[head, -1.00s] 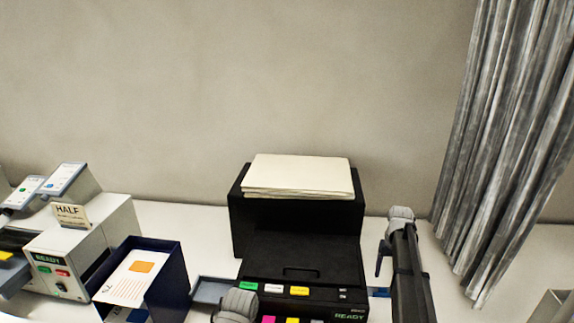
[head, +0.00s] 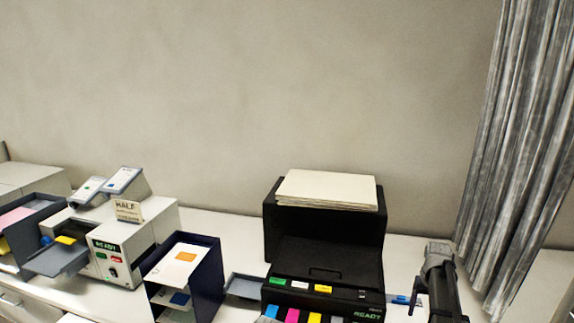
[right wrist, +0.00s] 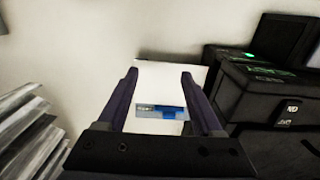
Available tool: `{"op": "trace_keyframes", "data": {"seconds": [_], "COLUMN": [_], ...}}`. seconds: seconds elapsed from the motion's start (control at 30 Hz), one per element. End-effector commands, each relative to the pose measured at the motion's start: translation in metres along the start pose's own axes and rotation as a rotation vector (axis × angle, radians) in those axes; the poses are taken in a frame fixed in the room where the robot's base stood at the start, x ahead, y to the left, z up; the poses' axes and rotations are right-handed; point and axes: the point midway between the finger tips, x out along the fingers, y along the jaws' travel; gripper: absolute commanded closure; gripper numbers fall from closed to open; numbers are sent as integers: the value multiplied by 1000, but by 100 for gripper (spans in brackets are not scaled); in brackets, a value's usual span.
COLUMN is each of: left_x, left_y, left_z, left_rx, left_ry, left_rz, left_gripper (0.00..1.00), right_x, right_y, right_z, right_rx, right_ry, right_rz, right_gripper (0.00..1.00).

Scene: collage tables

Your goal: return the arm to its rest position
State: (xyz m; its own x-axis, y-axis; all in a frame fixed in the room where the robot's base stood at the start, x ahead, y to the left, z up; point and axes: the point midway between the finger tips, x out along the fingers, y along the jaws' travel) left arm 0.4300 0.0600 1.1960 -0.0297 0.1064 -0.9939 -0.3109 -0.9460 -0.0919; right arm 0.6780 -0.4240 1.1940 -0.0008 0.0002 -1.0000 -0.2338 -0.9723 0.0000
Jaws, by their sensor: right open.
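My right arm comes up at the right of the head view, beside the black printer (head: 325,255). Its gripper (head: 416,298) shows only in part there, at the right of the printer. In the right wrist view the gripper (right wrist: 160,76) has its two dark fingers wide apart with nothing held between them. A small blue and grey item (right wrist: 168,112) shows beyond the fingers on the white table; it also shows in the head view (head: 399,299). My left arm and gripper are not in view.
Cream paper (head: 327,188) lies on the printer. A dark blue rack (head: 208,272) with cards stands left of it, then a white machine (head: 140,235) reading READY with a HALF sign (head: 128,209). A grey curtain (head: 525,130) hangs at right.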

Motion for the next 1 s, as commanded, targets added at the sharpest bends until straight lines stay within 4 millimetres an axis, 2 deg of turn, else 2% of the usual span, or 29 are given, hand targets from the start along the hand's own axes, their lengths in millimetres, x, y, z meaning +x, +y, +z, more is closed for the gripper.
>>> {"op": "trace_keyframes", "data": {"seconds": [0.07,0.37,0.57,0.67,0.77,0.87,1.0], "left_x": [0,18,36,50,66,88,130], "left_y": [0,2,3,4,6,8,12], "left_z": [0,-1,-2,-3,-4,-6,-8], "left_rx": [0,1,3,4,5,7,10], "left_ry": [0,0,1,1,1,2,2], "left_rz": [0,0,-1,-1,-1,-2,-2], "left_gripper": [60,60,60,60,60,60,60], "right_x": [0,18,36,50,66,88,131], "right_y": [0,-39,-78,-104,-134,-170,-228], "right_z": [0,19,42,60,82,116,186], "right_rx": [0,-47,-94,-129,-173,-230,-344], "right_ry": [0,-5,-11,-14,-17,-22,-29], "right_rz": [0,7,14,20,28,38,59], "right_gripper": [32,32,32,32,32,32,32]}}
